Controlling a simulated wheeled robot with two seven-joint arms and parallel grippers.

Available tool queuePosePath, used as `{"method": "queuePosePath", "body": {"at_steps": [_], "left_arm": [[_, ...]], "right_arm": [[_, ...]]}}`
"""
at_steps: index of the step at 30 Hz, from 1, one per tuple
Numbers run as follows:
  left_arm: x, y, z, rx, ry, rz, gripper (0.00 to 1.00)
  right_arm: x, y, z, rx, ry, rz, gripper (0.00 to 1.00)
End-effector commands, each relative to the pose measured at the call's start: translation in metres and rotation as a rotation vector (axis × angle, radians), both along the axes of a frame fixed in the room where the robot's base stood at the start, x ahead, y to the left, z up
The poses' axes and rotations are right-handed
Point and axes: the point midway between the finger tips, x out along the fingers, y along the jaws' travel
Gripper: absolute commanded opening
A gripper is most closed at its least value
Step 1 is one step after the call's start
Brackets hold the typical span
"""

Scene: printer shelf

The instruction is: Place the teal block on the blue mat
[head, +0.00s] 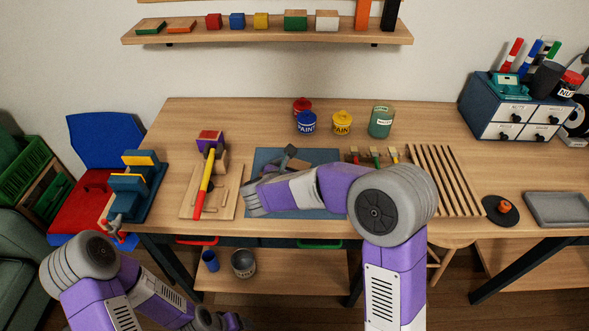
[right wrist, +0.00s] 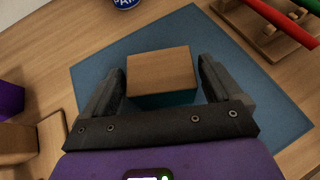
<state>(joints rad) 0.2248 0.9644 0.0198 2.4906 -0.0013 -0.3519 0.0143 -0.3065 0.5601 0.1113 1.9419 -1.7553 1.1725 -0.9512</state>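The teal block (right wrist: 163,70), with a bare wood top and a teal side, is over the blue mat (right wrist: 95,65) in the right wrist view. My right gripper (right wrist: 160,85) is open around it, one finger on each side with a narrow gap. The block appears to rest on the mat, though its underside is hidden. In the head view the blue mat (head: 325,156) is partly covered by my right arm, and my right gripper (head: 292,158) is above it. The block cannot be made out clearly there. My left gripper (head: 230,321) is low at the bottom edge, its fingers unclear.
Paint cans (head: 306,122) and a green jar (head: 381,121) stand behind the mat. Brushes (head: 375,156) and a slatted rack (head: 443,180) are to its right. A board with a yellow-and-red tool (head: 206,182) lies to its left. Bare tabletop shows behind the board.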

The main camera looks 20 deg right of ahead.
Motion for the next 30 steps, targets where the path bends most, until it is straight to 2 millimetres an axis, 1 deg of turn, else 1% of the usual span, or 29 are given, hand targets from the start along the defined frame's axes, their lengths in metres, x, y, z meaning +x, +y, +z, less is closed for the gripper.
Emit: {"method": "queuePosePath", "body": {"at_steps": [8, 11, 14, 24, 30], "left_arm": [[0.0, 0.0, 0.001, 0.0, 0.0, 0.0, 0.73], [0.0, 0.0, 0.005, 0.0, 0.0, 0.0, 0.73], [0.0, 0.0, 0.009, 0.0, 0.0, 0.0, 0.73], [0.0, 0.0, 0.027, 0.0, 0.0, 0.0, 0.73], [0.0, 0.0, 0.032, 0.0, 0.0, 0.0, 0.73]], "right_arm": [[0.0, 0.0, 0.001, 0.0, 0.0, 0.0, 1.0], [0.0, 0.0, 0.006, 0.001, -0.001, 0.0, 1.0], [-0.01, 0.01, 0.014, 0.002, -0.001, 0.004, 1.0], [-0.06, 0.049, 0.049, 0.001, -0.003, 0.004, 1.0], [-0.078, 0.063, 0.06, 0.0, 0.0, 0.001, 1.0]]}}
